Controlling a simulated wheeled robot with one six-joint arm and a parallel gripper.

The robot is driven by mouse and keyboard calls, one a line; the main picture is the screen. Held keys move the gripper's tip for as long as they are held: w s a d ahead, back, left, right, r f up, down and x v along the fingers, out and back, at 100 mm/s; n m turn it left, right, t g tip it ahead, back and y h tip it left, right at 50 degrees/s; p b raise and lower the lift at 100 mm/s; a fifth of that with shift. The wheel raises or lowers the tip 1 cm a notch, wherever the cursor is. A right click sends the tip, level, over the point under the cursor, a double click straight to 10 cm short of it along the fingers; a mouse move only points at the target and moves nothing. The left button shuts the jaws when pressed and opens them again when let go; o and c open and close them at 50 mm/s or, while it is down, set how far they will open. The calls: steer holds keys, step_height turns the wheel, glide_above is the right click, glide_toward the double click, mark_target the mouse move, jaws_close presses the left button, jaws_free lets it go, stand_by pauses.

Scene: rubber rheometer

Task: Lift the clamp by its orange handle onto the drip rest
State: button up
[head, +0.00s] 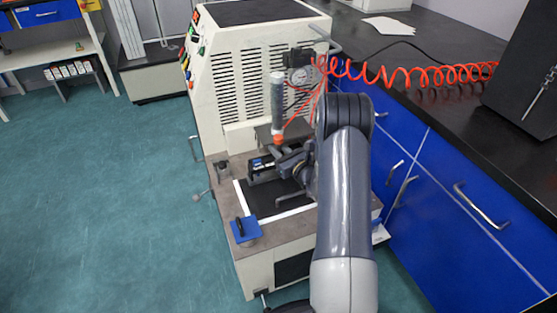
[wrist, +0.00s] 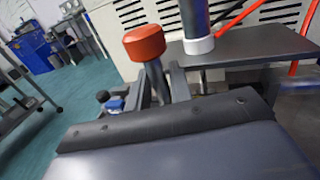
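The clamp's orange handle (head: 278,139) stands over the machine's worktop, right beside my gripper (head: 291,163) in the head view. In the wrist view the orange cap (wrist: 145,42) sits on a slightly tilted grey post, just beyond the dark edge of my gripper's body. Dark finger-like parts flank the lower post; whether they touch it is hidden. The clamp's body is mostly hidden behind my gripper. A dark holder with a blue part (head: 262,164) lies just left of my gripper. I cannot tell which piece is the drip rest.
A vertical grey cylinder (head: 277,97) stands close above the handle. A black mat with white edging (head: 265,207) and a blue plate with a black handle (head: 246,229) lie on the worktop (head: 270,238). A coiled orange hose (head: 420,75) hangs at right by the dark counter (head: 450,120).

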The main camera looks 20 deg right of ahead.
jaws_close()
steer(key=shift+r, duration=0.1)
